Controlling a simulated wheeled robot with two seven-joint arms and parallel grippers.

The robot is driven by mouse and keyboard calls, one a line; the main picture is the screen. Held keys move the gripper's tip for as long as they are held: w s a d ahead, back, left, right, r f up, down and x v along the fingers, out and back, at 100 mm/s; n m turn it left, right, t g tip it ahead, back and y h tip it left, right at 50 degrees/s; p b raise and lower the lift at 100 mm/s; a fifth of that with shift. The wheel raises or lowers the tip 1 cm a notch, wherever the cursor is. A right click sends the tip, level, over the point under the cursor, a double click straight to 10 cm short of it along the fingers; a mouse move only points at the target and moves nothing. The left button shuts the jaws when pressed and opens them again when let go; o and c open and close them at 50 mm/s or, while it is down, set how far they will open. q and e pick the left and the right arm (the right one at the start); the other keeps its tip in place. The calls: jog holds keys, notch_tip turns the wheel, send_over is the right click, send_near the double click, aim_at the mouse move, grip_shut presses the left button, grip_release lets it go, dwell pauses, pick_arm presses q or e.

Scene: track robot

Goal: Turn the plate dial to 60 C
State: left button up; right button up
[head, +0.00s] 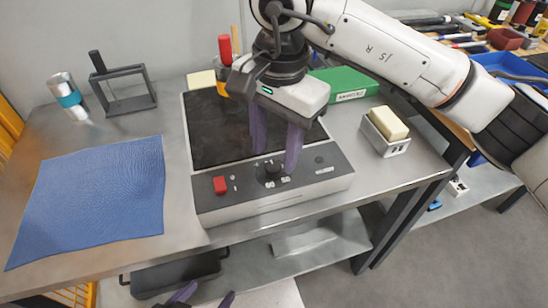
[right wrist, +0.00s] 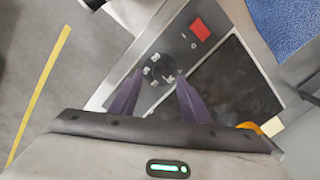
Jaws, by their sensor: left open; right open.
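The hot plate (head: 292,196) sits on the metal bench, with a dark square top (head: 215,130) and a grey front panel. A black round dial (head: 272,168) is in the middle of the panel, with white number marks around it; the dial also shows in the right wrist view (right wrist: 158,69). The numbers are too small to read surely. My right gripper (head: 275,161) is open above the panel, its purple fingertips on either side of the dial. I cannot tell whether they touch it. My left gripper (head: 205,297) is open and empty at the bottom edge, below the bench front.
A red switch (head: 220,185) is left of the dial. A blue mat (head: 95,200), a black frame stand (head: 123,90) and a cup (head: 68,96) are on the left. A green box (head: 345,84) and a sponge in a holder (head: 386,134) are on the right.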

aim_at(274, 166)
notch_tip(274, 166, down, 2)
jog(key=shift+f, duration=0.2)
jog(key=shift+a+f, duration=0.1)
jog(key=shift+f, duration=0.35)
jog(key=shift+c, duration=0.3)
jog(key=c, duration=1)
